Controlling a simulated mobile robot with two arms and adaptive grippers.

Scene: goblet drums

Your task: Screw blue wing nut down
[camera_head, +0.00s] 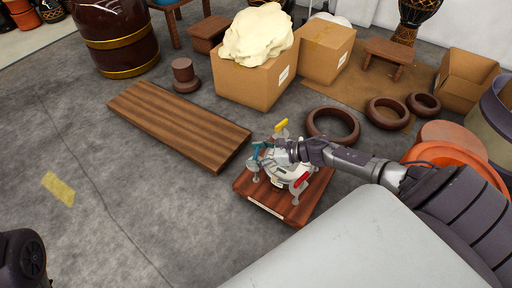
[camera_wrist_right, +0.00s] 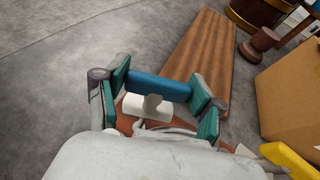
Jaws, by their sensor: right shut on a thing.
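The blue wing nut (camera_wrist_right: 158,87) shows as a blue bar between the teal finger pads of my right gripper (camera_wrist_right: 160,92) in the right wrist view. The pads close on its two ends. In the head view, my right gripper (camera_head: 264,152) reaches in from the right over the pale device on the reddish wooden board (camera_head: 262,197). There the wing nut is mostly hidden by the fingers. A pale post shows below the wing nut in the wrist view; the thread is hidden. My left gripper is out of view.
A yellow wing nut (camera_head: 281,124) and a red one (camera_head: 301,181) stand on the same device. A wooden plank (camera_head: 180,123) lies to the left. Dark rings (camera_head: 333,126) and boxes (camera_head: 252,84) lie behind. The grey floor at left is mostly clear.

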